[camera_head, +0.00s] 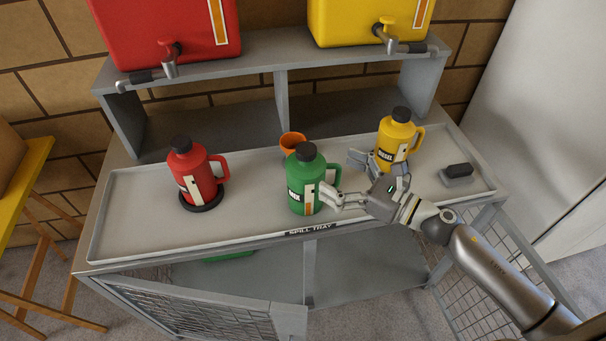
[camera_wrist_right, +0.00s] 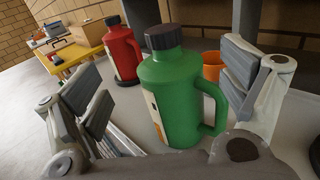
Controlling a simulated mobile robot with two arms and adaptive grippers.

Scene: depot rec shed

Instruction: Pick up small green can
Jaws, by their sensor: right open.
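The small green can (camera_head: 301,190) stands upright on the spill tray (camera_head: 245,215), with a black cap, a pale label and a handle on its right side. My right gripper (camera_head: 346,178) is open and empty at the can's right, at about body height. Its nearer finger overlaps the handle side in the head view; I cannot tell if it touches. In the right wrist view the green can (camera_wrist_right: 178,95) shows between the two spread fingers (camera_wrist_right: 168,92), handle toward the right finger. My left gripper is not in view.
A red can (camera_head: 196,175) stands on a black round base at left. A yellow can (camera_head: 395,143) stands close behind my right gripper. An orange cup (camera_head: 292,141) is behind the green can. A black-topped grey block (camera_head: 457,174) lies at right. Shelf and large drums (camera_head: 165,30) are above.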

